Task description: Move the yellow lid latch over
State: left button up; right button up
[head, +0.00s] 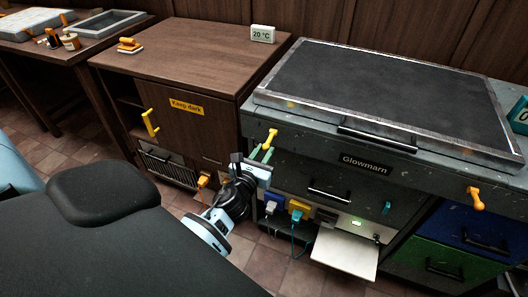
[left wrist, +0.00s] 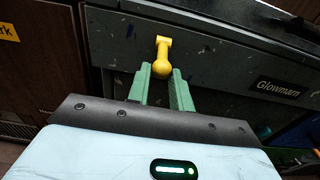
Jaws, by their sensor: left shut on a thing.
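The yellow lid latch (head: 270,138) is on the front left of the grey unit labelled Glowmarn, just under its dark lid (head: 385,90). In the left wrist view the yellow latch (left wrist: 163,48) hangs down from its pivot, and its round knob sits between the green fingertips. My left gripper (head: 262,153) is shut on that knob; it also shows in the left wrist view (left wrist: 161,80). An orange latch (head: 475,199) is at the unit's front right, away from my gripper. My right gripper is not in view.
Below the latch are blue and yellow plugs (head: 298,206) with cables and a pulled-out white shelf (head: 345,252). A wooden cabinet (head: 195,130) with a yellow handle stands to the left.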

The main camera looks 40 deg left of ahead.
pick_arm(q)
jog(key=shift+f, duration=0.35)
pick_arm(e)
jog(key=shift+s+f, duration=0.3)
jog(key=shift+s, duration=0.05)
